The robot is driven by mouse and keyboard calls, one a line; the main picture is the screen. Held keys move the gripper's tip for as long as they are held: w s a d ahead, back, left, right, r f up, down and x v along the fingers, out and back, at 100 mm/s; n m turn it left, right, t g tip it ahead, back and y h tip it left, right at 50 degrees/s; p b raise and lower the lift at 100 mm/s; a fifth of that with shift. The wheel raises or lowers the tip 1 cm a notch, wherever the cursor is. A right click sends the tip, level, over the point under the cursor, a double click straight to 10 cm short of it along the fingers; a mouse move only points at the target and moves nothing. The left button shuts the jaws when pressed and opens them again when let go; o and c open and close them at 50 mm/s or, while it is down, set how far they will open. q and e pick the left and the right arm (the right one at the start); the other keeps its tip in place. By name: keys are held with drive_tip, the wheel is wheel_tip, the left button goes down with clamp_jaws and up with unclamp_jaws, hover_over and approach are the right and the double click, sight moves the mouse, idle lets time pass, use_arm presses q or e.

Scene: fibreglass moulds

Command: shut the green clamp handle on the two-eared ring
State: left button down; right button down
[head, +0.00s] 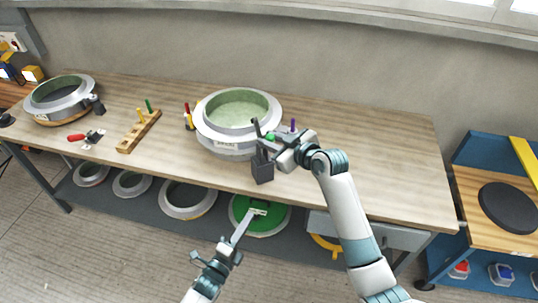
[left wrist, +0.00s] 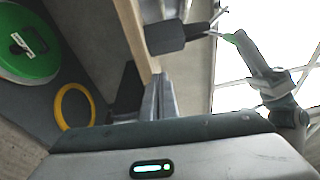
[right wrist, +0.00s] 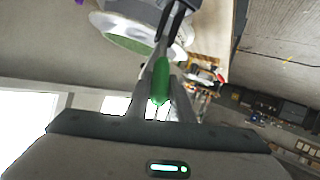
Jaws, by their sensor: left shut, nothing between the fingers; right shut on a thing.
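The two-eared ring (head: 238,110) is a grey metal ring with a pale green inside, near the middle of the bench. My right gripper (head: 272,138) is at its front right side, shut on the green clamp handle (right wrist: 161,80). The handle's green tip also shows in the left wrist view (left wrist: 232,38). A dark block (head: 262,168) with a dark lever sits just in front of the ring, at the bench's front edge. My left gripper (head: 249,216) is shut and empty, low in front of the bench. Its fingers show in the left wrist view (left wrist: 160,97).
A second ring with a dark clamp (head: 62,98) is at the bench's left. A wooden rack (head: 138,131) with yellow and green pegs and a red-handled clamp (head: 85,137) lie between. Below, a shelf holds rings and a green disc (head: 275,220). The bench's right part is clear.

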use_arm(q)
drive_tip(key=d+r+m+h, duration=0.2)
drive_tip(key=r+m, duration=0.1)
drive_tip(key=r, duration=0.3)
drive_tip(key=w+d+r+m+t+h, duration=0.1)
drive_tip(key=d+r+m+h, duration=0.1)
drive_tip(key=r, duration=0.5)
drive_tip(key=shift+d+r+m, duration=0.3)
drive_tip(key=shift+m, duration=0.4)
drive_tip(key=shift+w, duration=0.1)
drive_tip(key=w+d+r, duration=0.3)
drive_tip(key=w+r, duration=0.2)
drive_tip(key=w, duration=0.4)
drive_tip(key=shift+w+d, duration=0.15)
drive_tip(key=shift+w, duration=0.2)
drive_tip(key=shift+r, duration=0.2)
